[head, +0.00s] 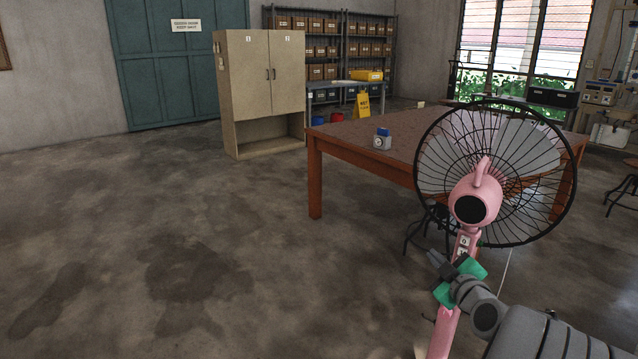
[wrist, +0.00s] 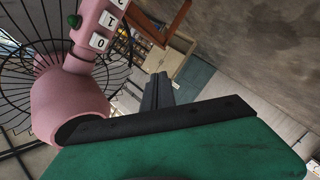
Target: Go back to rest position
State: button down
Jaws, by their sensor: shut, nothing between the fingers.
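My gripper (head: 432,256) is at the lower right of the head view, with green and dark parts and its fingers pointing up and left. Its two dark fingers (wrist: 157,92) lie together in the wrist view, shut with nothing between them. A pink pedestal fan (head: 474,204) with a round black wire cage stands by my gripper. In the head view my gripper overlaps the fan's pink post. In the wrist view the fan's pink motor housing (wrist: 72,100) is at the left, close by.
A reddish-brown table (head: 345,133) stands behind the fan, with a small blue-topped container (head: 382,139) on it. The concrete floor (head: 150,240) at the left is clear.

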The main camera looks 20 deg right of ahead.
jog(key=w+a+r+g+y+p, duration=0.1)
jog(key=a+r+g+y+p, duration=0.15)
jog(key=a, duration=0.55)
jog(key=w+a+r+g+y+p, duration=0.1)
jog(key=a+r+p, duration=0.1)
jog(key=a+p, duration=0.35)
jog(key=s+a+r+m+g+p, duration=0.35)
jog(key=s+a+g+p, duration=0.35)
jog(key=a, duration=0.7)
jog(key=s+a+r+m+g+p, duration=0.1)
jog(key=s+a+p, duration=0.1)
jog(key=s, duration=0.4)
jog(key=s+a+r+m+g+p, duration=0.1)
jog(key=s+a+r+m, duration=0.1)
jog(key=s, duration=0.4)
jog(key=shift+s+r+h+p, duration=0.15)
jog(key=shift+s+h+p, duration=0.15)
jog(key=shift+h+p, duration=0.05)
